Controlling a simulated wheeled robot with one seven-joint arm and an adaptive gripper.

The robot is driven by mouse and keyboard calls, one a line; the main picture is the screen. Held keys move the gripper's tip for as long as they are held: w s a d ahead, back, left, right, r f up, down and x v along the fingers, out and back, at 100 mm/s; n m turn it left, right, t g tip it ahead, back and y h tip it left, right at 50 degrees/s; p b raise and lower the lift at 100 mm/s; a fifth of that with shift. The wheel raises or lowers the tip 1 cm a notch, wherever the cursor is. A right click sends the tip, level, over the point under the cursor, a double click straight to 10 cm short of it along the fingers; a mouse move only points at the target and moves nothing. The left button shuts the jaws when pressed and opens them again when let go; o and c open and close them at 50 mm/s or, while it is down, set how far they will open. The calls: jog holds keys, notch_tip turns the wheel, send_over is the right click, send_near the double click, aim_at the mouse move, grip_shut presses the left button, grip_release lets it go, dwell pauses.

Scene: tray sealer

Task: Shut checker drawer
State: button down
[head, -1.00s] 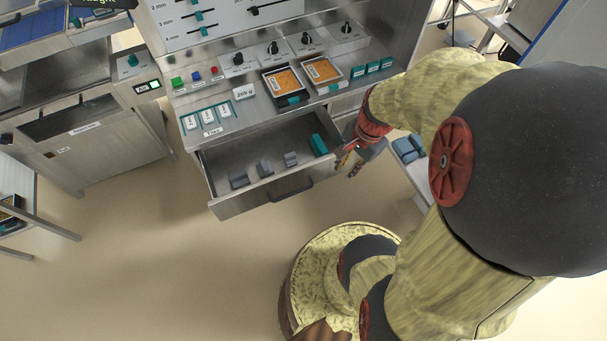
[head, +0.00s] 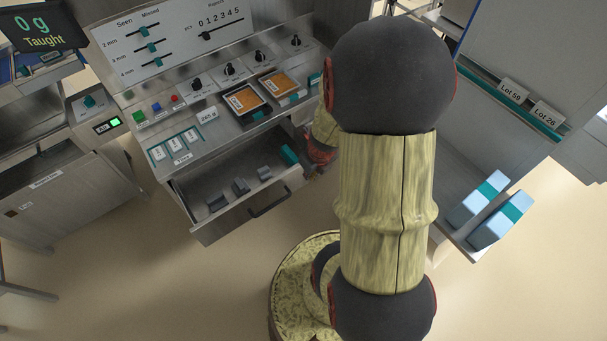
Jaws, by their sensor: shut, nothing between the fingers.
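The checker drawer (head: 222,222) stands pulled out below the sloped control panel, with its dark bar handle (head: 269,205) on the front face. Inside lie grey blocks (head: 240,186) and, at the right end, a teal block (head: 289,155). My gripper (head: 314,173) is beside the drawer's right end, mostly hidden by my own arm. What shows of it is small and dark; the fingers appear shut and empty. I cannot tell whether it touches the drawer.
The panel above the drawer holds two orange-filled trays (head: 278,85), knobs, buttons and teal-marked tiles (head: 176,146). A side shelf at right carries two pale blue packs with teal bands (head: 479,199). The floor before the drawer is clear.

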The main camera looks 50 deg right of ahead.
jog(key=b, duration=0.5)
send_near(297, 174)
jog(key=s+a+f, duration=0.3)
jog(key=s+f, duration=0.1)
jog(key=shift+w+d+b, duration=0.25)
jog(key=shift+w, duration=0.65)
jog(key=shift+w+d+b, duration=0.2)
jog(key=shift+w+d, duration=0.05)
jog(key=shift+w, duration=0.65)
jog(key=shift+w, duration=0.1)
